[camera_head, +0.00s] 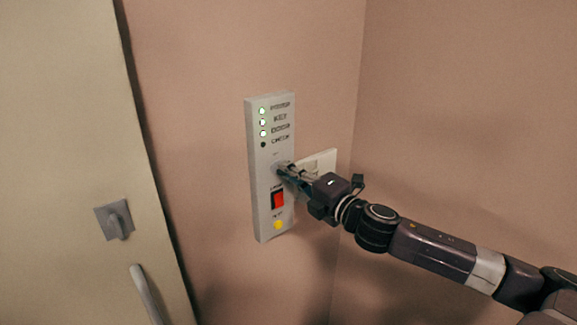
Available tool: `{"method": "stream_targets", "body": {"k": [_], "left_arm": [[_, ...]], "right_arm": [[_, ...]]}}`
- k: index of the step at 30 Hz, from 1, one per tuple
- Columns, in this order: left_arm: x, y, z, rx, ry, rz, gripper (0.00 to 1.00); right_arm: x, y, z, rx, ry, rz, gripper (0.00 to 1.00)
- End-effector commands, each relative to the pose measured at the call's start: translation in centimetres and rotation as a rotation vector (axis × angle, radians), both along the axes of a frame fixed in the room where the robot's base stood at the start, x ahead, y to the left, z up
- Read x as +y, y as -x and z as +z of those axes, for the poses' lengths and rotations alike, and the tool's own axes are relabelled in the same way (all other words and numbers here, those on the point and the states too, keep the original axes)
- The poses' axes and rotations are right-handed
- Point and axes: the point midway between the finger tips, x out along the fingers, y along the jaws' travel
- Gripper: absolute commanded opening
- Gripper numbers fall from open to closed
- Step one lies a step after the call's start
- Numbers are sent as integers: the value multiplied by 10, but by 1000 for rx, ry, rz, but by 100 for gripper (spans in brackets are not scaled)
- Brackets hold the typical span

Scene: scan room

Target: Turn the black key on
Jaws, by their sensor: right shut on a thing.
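A grey control panel (268,215) is mounted on the wall at the picture's middle. My right gripper (283,171) comes in from the right and is shut at the panel's key position, below the row of lights. The black key itself is hidden by the fingers, and its angle cannot be told. On the panel, three upper lights (263,122) glow whitish green and the light below them (263,145) is dark. A red switch (279,200) and a yellow button (278,225) sit below the gripper. My left gripper is not in view.
A white plate (322,160) is on the wall behind my right gripper. A pale door (60,160) with a latch plate (114,219) and a bar handle (146,292) stands at the left. A wall corner runs down right of the panel. The space in front of the panel's left side is free.

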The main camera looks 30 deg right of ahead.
Motion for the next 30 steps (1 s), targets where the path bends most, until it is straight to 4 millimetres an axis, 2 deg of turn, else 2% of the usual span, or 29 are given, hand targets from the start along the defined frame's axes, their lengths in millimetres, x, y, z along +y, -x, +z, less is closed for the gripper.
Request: {"method": "stream_targets", "body": {"k": [12,29,30], "left_arm": [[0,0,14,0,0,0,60],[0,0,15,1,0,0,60],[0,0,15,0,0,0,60]], "right_arm": [[0,0,-2,18,-205,-1,0],[0,0,-3,21,-238,0,0],[0,0,-3,21,-238,0,7]]}}
